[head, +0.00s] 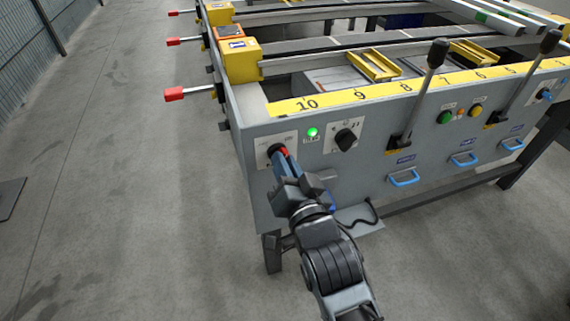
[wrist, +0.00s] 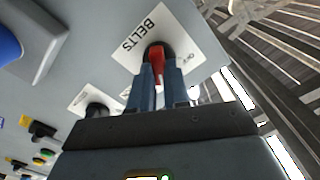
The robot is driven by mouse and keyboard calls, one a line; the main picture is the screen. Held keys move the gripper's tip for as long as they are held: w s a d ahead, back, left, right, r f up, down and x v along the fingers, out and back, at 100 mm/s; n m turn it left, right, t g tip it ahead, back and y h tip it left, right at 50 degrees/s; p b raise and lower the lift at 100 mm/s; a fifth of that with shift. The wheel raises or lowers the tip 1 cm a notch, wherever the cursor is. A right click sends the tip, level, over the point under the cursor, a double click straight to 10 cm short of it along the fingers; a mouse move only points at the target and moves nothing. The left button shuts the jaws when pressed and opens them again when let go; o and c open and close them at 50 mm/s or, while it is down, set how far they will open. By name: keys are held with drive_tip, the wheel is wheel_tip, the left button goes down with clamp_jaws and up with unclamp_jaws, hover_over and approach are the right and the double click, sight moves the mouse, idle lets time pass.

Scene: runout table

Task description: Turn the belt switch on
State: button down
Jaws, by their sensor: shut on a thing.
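The belt switch (wrist: 156,60) is a dark round knob with a red handle on a white plate (wrist: 150,25) marked BELTS. In the head view its plate (head: 262,143) is on the left end of the grey front panel, partly covered by my gripper. My gripper (head: 281,157) reaches it from the front. In the wrist view the two blue fingers of my gripper (wrist: 159,75) are closed on either side of the red handle. Small lettering beside the knob is hard to read, and I cannot tell the handle's set position for certain.
A lit green lamp (head: 312,133) and a black selector knob (head: 346,138) are just right of the switch. Two black levers (head: 422,92) and blue drawer handles (head: 404,178) stick out farther right. Open floor (head: 130,200) lies to the left.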

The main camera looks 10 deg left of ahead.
drive_tip(key=shift+f+m, duration=0.1)
drive_tip(key=shift+m, duration=1.1)
drive_tip(key=c, duration=1.1)
unclamp_jaws()
drive_tip(key=p+v, duration=0.1)
drive_tip(key=v, duration=0.7)
drive_tip(key=shift+w, duration=0.1)
